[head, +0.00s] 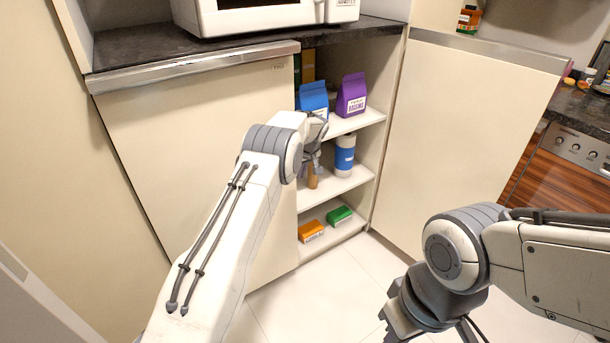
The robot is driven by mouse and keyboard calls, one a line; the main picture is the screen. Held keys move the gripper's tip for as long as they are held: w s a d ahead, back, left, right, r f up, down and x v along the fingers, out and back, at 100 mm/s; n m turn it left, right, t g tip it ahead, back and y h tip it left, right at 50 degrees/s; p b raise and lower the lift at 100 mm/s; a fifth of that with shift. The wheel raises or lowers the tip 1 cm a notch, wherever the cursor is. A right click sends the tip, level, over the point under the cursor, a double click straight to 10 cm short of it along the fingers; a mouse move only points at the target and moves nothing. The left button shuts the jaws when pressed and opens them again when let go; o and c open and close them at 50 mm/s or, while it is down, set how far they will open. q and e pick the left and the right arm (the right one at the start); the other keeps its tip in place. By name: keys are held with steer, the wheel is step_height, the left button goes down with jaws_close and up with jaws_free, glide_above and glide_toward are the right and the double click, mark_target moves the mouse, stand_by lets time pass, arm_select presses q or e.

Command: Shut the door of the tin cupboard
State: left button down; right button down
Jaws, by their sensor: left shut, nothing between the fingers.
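The cupboard stands under a dark counter, and its right half is open to the shelves. A cream right door panel (465,130) stands swung out on the right side of the opening. My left gripper (313,165) is shut and empty in front of the shelves, partly hidden by its own wrist. My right gripper (428,335) is low, before the right panel, its fingertips cut off by the lower edge.
The shelves hold a blue bag (313,97), a purple bag (351,95), a blue-and-white can (344,157), an orange box (311,231) and a green box (340,215). A microwave (255,20) sits on the counter. The pale tiled floor (340,280) is clear.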

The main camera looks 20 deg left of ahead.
arm_select(q)
steer(key=s+d+r+m+h, duration=0.2)
steer(key=s+d+r+m, duration=0.3)
steer(key=s+d+r, duration=1)
steer(key=s+d+r+m+g+h, duration=0.1)
steer(key=s+d+m, duration=0.25)
steer(key=s, duration=0.75)
steer(key=s+d+r+m+g, duration=0.1)
steer(key=s+d+m, duration=0.25)
steer(key=s, duration=0.75)
steer(key=s+a+f+m+g+h, duration=0.1)
steer(key=s+m, duration=0.1)
steer(key=s, duration=0.5)
steer(key=s+a+f+m, duration=0.1)
steer(key=s+f+m, duration=0.1)
steer(key=s, duration=0.6)
step_height(320, 180, up, 14)
steer(key=p, duration=1.3)
